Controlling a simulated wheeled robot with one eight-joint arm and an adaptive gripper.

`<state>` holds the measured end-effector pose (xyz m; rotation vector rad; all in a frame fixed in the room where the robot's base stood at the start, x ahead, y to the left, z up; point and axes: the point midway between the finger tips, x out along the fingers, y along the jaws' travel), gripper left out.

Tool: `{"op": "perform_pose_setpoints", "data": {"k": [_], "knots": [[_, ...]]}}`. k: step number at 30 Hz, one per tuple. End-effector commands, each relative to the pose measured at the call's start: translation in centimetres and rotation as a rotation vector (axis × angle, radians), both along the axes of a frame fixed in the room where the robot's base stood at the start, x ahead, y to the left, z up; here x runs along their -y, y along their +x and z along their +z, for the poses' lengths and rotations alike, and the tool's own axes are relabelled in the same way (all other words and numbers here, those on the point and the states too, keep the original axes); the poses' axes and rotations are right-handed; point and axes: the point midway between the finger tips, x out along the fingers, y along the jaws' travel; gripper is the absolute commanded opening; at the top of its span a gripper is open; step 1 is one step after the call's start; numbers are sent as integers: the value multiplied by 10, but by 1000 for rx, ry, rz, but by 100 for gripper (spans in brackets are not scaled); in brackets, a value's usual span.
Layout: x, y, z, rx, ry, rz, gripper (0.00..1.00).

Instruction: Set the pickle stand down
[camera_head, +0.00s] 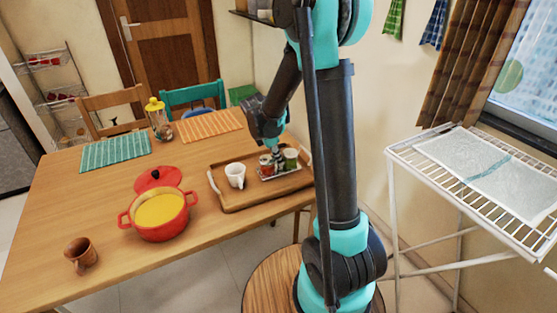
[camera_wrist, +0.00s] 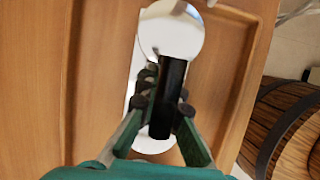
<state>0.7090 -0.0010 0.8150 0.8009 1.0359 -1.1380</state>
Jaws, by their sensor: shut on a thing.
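The pickle stand (camera_head: 281,173) is a small pale metal rack with a red jar and a green jar in it, over the right part of the wooden tray (camera_head: 255,201). My gripper (camera_head: 277,149) is above it, pointing down. In the wrist view my gripper (camera_wrist: 166,104) is shut on the stand's dark upright handle (camera_wrist: 168,90), and shiny pale round parts of the pickle stand (camera_wrist: 168,33) show beyond the fingers. The wooden tray (camera_wrist: 215,85) lies beneath. I cannot tell whether the stand touches the tray.
A white mug (camera_head: 235,176) stands on the tray, left of the stand. A red pot (camera_head: 160,216) of yellow food and a clay cup (camera_head: 80,253) stand further left on the table (camera_head: 110,195). A white drying rack (camera_head: 440,160) is at right.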

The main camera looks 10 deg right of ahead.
Motion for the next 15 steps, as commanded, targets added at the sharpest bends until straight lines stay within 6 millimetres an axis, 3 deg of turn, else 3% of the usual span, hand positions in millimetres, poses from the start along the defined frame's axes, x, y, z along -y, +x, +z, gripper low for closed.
{"op": "perform_pose_setpoints", "data": {"k": [12, 13, 15], "knots": [[0, 0, -5, 0, 0, 0, 0], [0, 0, -5, 0, 0, 0, 10], [0, 0, -4, 0, 0, 0, 18]]}}
